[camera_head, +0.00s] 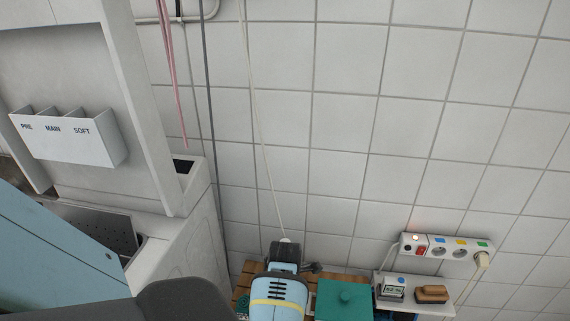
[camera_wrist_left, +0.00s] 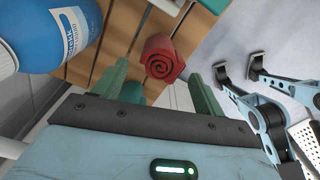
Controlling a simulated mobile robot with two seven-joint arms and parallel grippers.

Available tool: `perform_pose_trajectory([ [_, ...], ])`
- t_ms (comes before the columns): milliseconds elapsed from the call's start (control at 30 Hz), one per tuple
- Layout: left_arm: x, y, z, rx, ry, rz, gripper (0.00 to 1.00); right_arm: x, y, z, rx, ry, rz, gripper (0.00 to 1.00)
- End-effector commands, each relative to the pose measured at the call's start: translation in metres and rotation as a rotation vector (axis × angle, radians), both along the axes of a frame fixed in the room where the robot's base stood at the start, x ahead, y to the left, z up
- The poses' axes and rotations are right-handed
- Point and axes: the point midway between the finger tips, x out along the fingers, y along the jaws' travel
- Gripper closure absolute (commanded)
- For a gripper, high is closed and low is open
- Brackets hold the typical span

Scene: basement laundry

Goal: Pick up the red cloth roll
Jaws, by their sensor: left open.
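The red cloth roll (camera_wrist_left: 160,60) shows in the left wrist view, its spiral end facing the camera, at the edge of a wooden slatted surface. My left gripper (camera_wrist_left: 156,72) is open, with one green finger on each side of the roll in the picture. I cannot tell whether the fingers reach around the roll or stop short of it. Nothing is visibly held. The roll cannot be made out in the head view.
A blue bottle (camera_wrist_left: 62,30) stands close left of my gripper. A socket strip (camera_head: 440,247) hangs above.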

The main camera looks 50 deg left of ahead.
Motion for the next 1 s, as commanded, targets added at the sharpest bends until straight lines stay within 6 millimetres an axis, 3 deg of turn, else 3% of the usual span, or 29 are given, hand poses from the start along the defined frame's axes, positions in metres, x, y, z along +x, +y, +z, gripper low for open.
perform_pose_trajectory([
  [400,-0.001,0.000,-0.057,-0.001,0.003,0.000,0.29,0.002,0.000,-0.015,-0.004,0.003,0.003,0.64],
  [733,0.000,0.000,-0.060,-0.001,0.001,0.001,0.29,0.006,-0.001,-0.013,-0.004,-0.005,0.003,0.64],
  [1000,0.000,0.000,-0.060,-0.001,0.001,0.000,0.64,0.003,-0.001,-0.013,-0.004,-0.001,0.002,0.64],
])
